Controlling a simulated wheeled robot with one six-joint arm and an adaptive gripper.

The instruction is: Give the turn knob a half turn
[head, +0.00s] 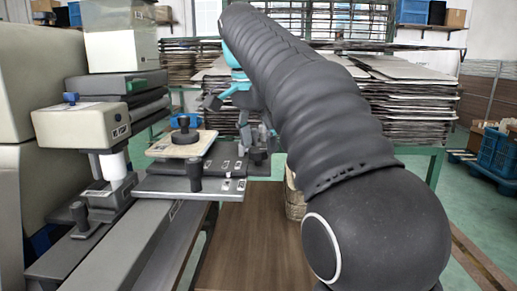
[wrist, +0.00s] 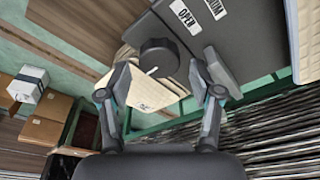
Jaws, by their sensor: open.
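The turn knob (wrist: 159,55) is a round black knob with a white line on its front edge. In the wrist view it shows between my two open fingers, with clear gaps on both sides. My gripper (wrist: 160,78) is open and empty. Its fingers do not visibly touch the knob. How far their tips are from it in depth I cannot tell. In the head view my arm partly hides the gripper.
A dark grey plate (wrist: 235,35) with labels, one reading OPEN, lies beside the knob. In the head view a short black post (head: 195,172) stands before the beige panel, and a beige-headed device (head: 80,125) stands at left. Stacked sheets (head: 395,105) fill the background.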

